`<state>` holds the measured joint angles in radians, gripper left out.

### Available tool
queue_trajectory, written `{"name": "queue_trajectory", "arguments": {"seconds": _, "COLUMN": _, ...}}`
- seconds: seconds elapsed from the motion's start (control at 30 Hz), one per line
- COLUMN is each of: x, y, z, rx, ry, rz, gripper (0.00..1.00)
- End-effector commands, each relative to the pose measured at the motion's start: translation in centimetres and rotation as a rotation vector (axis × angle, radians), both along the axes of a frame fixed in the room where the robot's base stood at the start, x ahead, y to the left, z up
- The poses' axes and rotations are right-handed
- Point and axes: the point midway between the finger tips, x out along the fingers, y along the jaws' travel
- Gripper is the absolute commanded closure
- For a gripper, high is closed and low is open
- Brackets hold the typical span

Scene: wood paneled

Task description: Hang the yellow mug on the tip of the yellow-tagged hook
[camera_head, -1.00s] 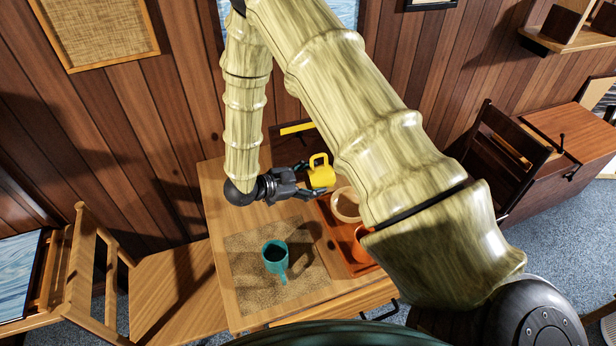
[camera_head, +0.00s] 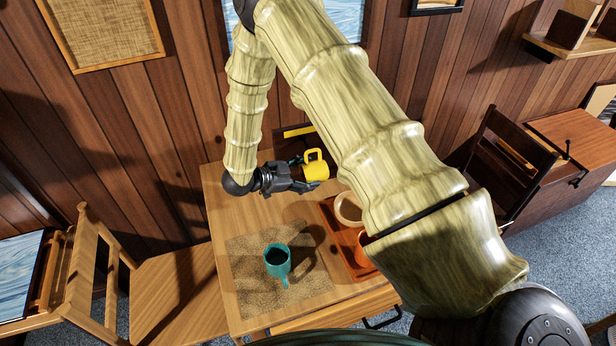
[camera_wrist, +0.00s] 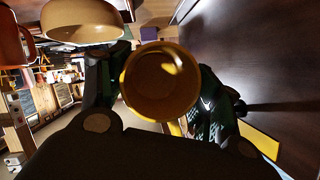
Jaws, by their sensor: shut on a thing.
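The yellow mug (camera_head: 316,170) is held above the far edge of the table in the head view, its handle up. My gripper (camera_head: 309,182) is shut on it, with a finger on either side in the wrist view (camera_wrist: 160,112). The wrist view looks at a round face of the yellow mug (camera_wrist: 158,88). A yellow strip (camera_head: 298,131) lies on a dark panel behind the mug; a yellow strip also shows at lower right in the wrist view (camera_wrist: 258,142). The hook itself is not clear; a dark bar beside the right finger may be it or a shadow.
An orange-brown tray (camera_head: 337,238) at the table's right holds a cream vessel (camera_head: 347,207) and an orange one (camera_head: 362,250), partly behind my arm. A teal mug (camera_head: 277,262) stands on a woven mat (camera_head: 246,285). The table's left strip is clear. Chairs stand on both sides.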

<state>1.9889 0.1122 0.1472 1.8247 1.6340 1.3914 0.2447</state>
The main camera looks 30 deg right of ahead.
Motion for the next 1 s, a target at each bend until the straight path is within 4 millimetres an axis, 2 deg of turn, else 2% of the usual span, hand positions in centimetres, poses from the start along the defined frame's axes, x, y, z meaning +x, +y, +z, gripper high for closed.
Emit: {"name": "queue_trajectory", "arguments": {"seconds": 1.0, "x": 1.3, "y": -0.2, "z": 0.2, "rx": 0.0, "ry": 0.0, "rz": 0.0, "gripper": 0.65}}
